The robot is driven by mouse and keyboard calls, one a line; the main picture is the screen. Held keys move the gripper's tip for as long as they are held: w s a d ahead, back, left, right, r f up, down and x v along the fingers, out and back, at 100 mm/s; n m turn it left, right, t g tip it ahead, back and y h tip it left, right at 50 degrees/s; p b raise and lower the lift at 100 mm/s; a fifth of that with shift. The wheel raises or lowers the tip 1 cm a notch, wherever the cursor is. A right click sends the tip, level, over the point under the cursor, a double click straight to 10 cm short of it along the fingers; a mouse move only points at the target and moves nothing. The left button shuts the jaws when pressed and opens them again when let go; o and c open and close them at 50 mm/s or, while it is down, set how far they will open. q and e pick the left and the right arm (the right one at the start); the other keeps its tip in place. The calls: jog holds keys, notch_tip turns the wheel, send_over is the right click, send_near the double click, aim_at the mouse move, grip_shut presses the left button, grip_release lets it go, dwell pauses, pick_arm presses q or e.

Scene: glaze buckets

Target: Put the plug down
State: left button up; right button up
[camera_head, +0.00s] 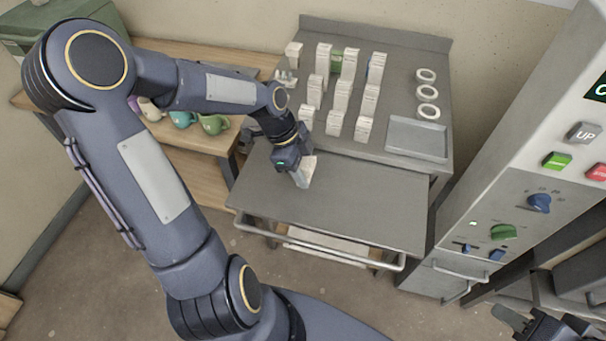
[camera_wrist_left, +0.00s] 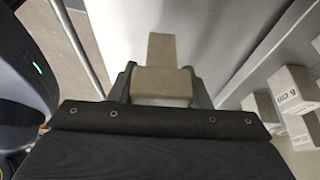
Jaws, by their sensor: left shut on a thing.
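The plug (camera_head: 306,171) is a pale beige block held above the near part of the grey metal table. In the left wrist view the plug (camera_wrist_left: 163,82) has a wide near part between the fingers and a narrower part pointing away. My left gripper (camera_wrist_left: 163,88) is shut on it. In the head view my left gripper (camera_head: 298,172) comes down over the table, and its fingers partly hide the plug. Whether the plug touches the surface is not clear. My right gripper (camera_head: 548,326) is at the bottom right corner, cut off by the frame, away from the table.
Several white labelled blocks (camera_head: 341,96) stand at the back of the grey table (camera_head: 370,195), with white rings (camera_head: 428,93) and a shallow tray (camera_head: 417,138) at right. The table's near part is mostly clear. A control cabinet (camera_head: 520,160) stands right; mugs (camera_head: 213,124) are left.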

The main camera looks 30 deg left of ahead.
pick_arm(q)
jog(key=f, duration=0.3)
jog(key=shift+a+f, duration=0.2)
jog(key=shift+f, duration=0.05)
jog(key=o, duration=1)
jog(key=w+v, duration=0.1)
jog(key=v, duration=1)
jog(key=shift+s+d+r+n+t+b, duration=0.15)
jog(key=shift+s+d+r+n+t, duration=0.9)
jog(key=shift+s+n, duration=1.75)
jog(key=shift+s+d+r+n+t+b, duration=0.1)
jog(key=shift+s+d+r+n+t, duration=0.3)
jog(key=shift+s+d+n, duration=1.85)
jog(key=shift+s+d+r+n+t+b, duration=0.15)
jog(key=shift+s+d+r+n+t, duration=0.5)
jog(key=shift+s+n, duration=2.7)
jog(key=shift+w+f, duration=0.1)
jog(key=shift+w, duration=0.1)
